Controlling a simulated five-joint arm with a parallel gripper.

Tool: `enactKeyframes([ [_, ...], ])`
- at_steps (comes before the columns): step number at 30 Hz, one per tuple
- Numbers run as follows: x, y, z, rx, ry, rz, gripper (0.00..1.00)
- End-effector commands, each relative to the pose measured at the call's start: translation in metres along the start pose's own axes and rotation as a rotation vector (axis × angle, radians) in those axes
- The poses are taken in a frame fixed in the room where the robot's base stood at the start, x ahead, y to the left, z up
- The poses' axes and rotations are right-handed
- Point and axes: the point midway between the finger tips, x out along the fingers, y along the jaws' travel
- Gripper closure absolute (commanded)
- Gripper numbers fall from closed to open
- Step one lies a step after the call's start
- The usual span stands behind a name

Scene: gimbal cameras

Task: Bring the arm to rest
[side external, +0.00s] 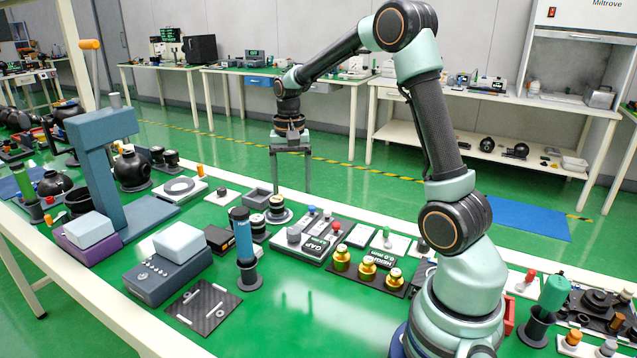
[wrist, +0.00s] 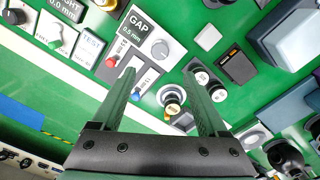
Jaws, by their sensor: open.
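My gripper (side external: 290,175) hangs in the air above the far part of the green bench, its two fingers pointing down and spread apart. In the wrist view my gripper (wrist: 160,88) shows both fingers wide apart with nothing between them but the bench further off. My arm rises from its base at the right front, bends at the top and reaches to the left and back.
Below are a grey GAP panel (side external: 310,243), brass weights (side external: 367,270), a blue-and-black cylinder (side external: 243,250) and a dark grey box (side external: 168,274). A tall blue-grey stand (side external: 105,165) is at left. The GAP panel (wrist: 148,45) also shows in the wrist view.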

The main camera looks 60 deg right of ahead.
Motion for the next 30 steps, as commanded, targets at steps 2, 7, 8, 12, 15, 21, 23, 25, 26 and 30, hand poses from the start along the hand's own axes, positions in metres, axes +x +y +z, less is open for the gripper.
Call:
enactKeyframes([
  [2, 0.000, 0.000, 0.000, 0.000, 0.000, 0.000, 0.23],
  [7, -0.006, -0.003, 0.005, -0.025, 0.013, -0.009, 0.23],
  [8, -0.010, -0.004, 0.008, -0.040, 0.019, -0.013, 0.23],
  [12, -0.034, -0.011, 0.034, -0.159, 0.073, -0.047, 0.23],
  [15, -0.053, -0.015, 0.059, -0.274, 0.123, -0.077, 0.23],
  [21, -0.079, -0.016, 0.111, -0.503, 0.224, -0.134, 0.23],
  [23, -0.084, -0.015, 0.126, -0.571, 0.255, -0.150, 0.23],
  [25, -0.089, -0.012, 0.143, -0.650, 0.293, -0.170, 0.23],
  [26, -0.090, -0.011, 0.150, -0.682, 0.309, -0.178, 0.23],
  [30, -0.092, -0.005, 0.178, -0.820, 0.379, -0.211, 0.23],
])
